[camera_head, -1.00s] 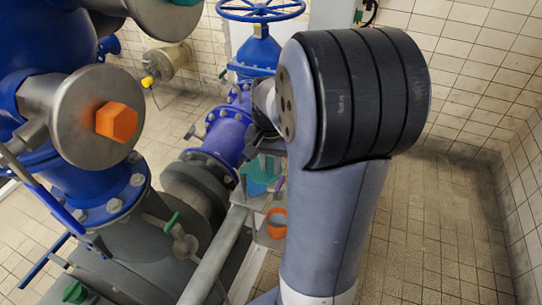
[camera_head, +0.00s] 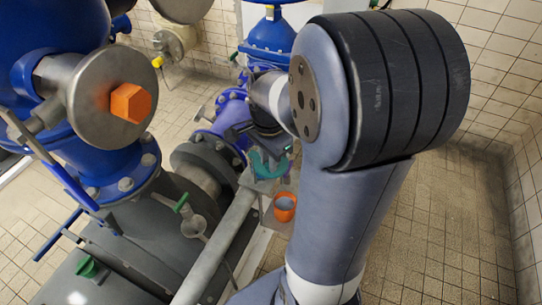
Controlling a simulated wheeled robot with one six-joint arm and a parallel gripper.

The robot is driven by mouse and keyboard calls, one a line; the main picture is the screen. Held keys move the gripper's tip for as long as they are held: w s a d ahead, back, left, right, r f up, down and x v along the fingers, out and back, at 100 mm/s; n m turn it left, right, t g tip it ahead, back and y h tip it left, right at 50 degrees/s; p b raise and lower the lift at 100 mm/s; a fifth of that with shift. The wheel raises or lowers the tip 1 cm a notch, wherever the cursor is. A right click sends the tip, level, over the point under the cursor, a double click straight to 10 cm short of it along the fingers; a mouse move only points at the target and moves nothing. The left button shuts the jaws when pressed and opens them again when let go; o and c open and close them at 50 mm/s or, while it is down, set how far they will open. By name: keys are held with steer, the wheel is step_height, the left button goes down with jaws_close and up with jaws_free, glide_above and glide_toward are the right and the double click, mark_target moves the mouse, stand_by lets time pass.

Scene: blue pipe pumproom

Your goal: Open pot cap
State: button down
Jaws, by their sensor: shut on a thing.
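My gripper (camera_head: 268,152) is below my wrist, close to the blue pipe flanges, and my arm partly covers it. A small teal piece (camera_head: 266,170), curved and probably the pot cap, is at the gripper's tip. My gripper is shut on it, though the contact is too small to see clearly. An open orange cup-like pot (camera_head: 285,207) is just below and right of the teal piece, apart from it. I cannot tell whether this pot or another one under the teal piece belongs to the cap.
A grey rail pipe (camera_head: 225,245) runs up to the shelf beside the orange pot. Blue pipework and a steel disc with an orange hex nut (camera_head: 130,103) fill the left. A green-handled valve (camera_head: 188,212) stands left of the rail. Tiled floor (camera_head: 440,235) is free at right.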

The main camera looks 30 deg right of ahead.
stand_by(0.4)
steer(key=c, duration=1.3)
jaws_free()
step_height(320, 180, up, 11)
steer(key=shift+f, duration=0.15)
step_height(320, 180, down, 11)
steer(key=shift+r, duration=0.1)
steer(key=shift+d, duration=0.1)
